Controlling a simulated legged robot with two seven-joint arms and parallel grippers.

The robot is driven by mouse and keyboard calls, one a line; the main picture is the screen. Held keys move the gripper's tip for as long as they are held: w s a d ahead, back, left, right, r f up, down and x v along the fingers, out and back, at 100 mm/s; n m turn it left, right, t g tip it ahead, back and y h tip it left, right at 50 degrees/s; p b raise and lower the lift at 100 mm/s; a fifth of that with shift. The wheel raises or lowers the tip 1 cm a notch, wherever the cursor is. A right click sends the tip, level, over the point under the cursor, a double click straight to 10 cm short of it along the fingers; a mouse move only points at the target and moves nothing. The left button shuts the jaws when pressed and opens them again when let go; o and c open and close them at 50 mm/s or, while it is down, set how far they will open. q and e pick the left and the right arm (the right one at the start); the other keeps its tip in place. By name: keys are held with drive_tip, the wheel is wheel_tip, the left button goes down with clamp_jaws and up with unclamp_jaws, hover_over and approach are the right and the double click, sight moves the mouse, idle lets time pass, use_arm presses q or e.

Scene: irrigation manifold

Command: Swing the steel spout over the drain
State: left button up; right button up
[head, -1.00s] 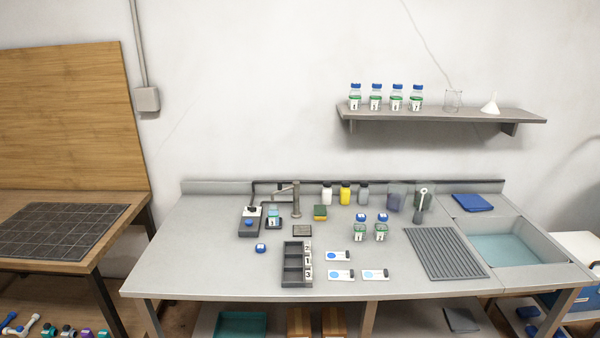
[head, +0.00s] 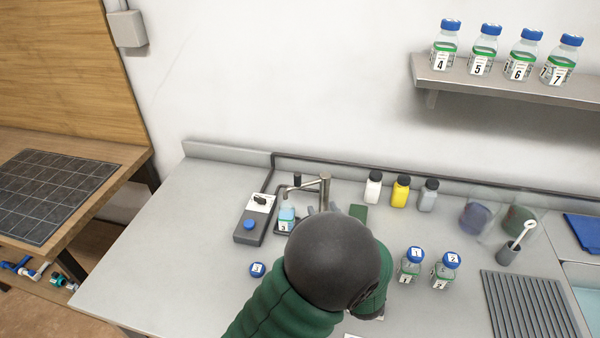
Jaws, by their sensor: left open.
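The steel spout (head: 304,186) reaches left from the top of its upright post (head: 325,190) at the back of the bench. Its free end is above the small bottle labelled 3 (head: 286,220), which stands in a dark frame. My left gripper (head: 322,209) is just in front of the post, mostly hidden behind my dark, rounded arm link. Pale finger parts show on either side of the post's lower part; the jaws are open and I cannot tell whether they touch it. The drain is hidden behind my arm. My right gripper is not in view.
A grey box with a blue button (head: 249,224) stands left of the spout. White, yellow and grey bottles (head: 400,191) stand right of the post. Capped bottles 1 (head: 411,267) and 2 (head: 445,271) stand right of my arm.

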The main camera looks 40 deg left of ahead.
use_arm(q)
drive_tip(key=w+a, duration=0.3)
drive_tip(key=a, duration=0.4)
drive_tip(key=w+a+r+y, duration=0.1)
drive_tip(key=w+a, duration=0.2)
drive_tip(key=a, duration=0.5)
drive_tip(key=shift+a+r+n+g+p, duration=0.2)
drive_tip(key=shift+n+g+p, duration=0.1)
drive_tip(key=shift+n+p, duration=0.15)
clamp_jaws()
idle(0.5)
